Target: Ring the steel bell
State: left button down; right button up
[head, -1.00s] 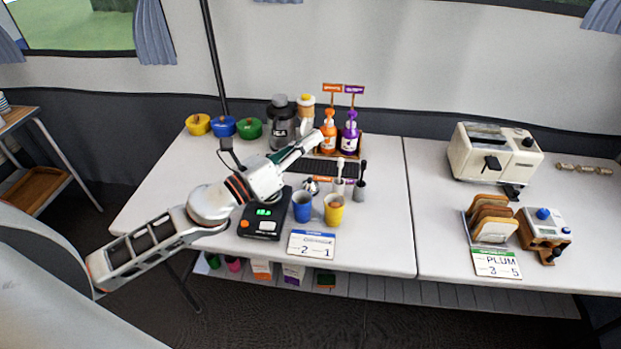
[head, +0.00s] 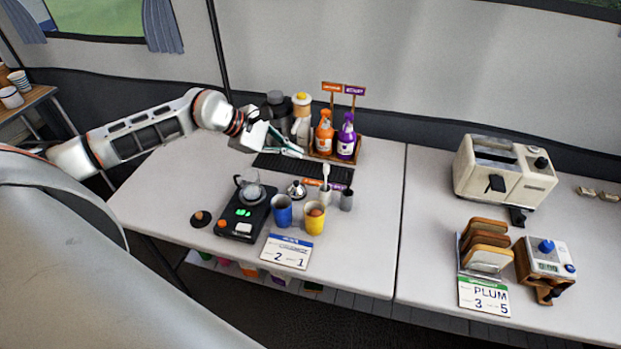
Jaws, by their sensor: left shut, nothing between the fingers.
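The steel bell (head: 296,189) is a small shiny dome with a dark knob. It stands on the left table, just behind the blue cup (head: 282,210) and right of the black scale (head: 243,226). My left gripper (head: 291,150) is shut and empty. It shows behind the bell in the picture, near the dark drip mat, apart from the bell. The bell is in full view except for its lower edge near the cup. My right gripper is not in view.
A glass pot (head: 252,190) stands on the scale. A yellow cup (head: 315,218), a grey cup (head: 347,200) and a card (head: 286,251) are close by. Orange (head: 324,134) and purple (head: 346,138) pump bottles stand behind. The toaster (head: 503,168) is far right.

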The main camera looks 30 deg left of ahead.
pick_arm(q)
jog(key=shift+w+a, duration=0.3)
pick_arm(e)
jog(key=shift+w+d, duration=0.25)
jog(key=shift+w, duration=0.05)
pick_arm(q)
jog(key=shift+f, duration=0.1)
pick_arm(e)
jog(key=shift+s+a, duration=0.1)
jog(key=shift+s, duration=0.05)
pick_arm(q)
jog(key=shift+f, duration=0.1)
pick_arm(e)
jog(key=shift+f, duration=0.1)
pick_arm(q)
jog(key=b, duration=0.4)
send_over(294, 183)
notch_tip(294, 183, down, 8)
jog(key=shift+r, duration=0.25)
jog(key=shift+f+b, duration=0.5)
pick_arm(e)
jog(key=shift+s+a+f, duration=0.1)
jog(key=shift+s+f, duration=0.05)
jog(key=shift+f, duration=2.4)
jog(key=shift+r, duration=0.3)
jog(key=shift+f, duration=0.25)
pick_arm(q)
jog(key=shift+f, duration=0.1)
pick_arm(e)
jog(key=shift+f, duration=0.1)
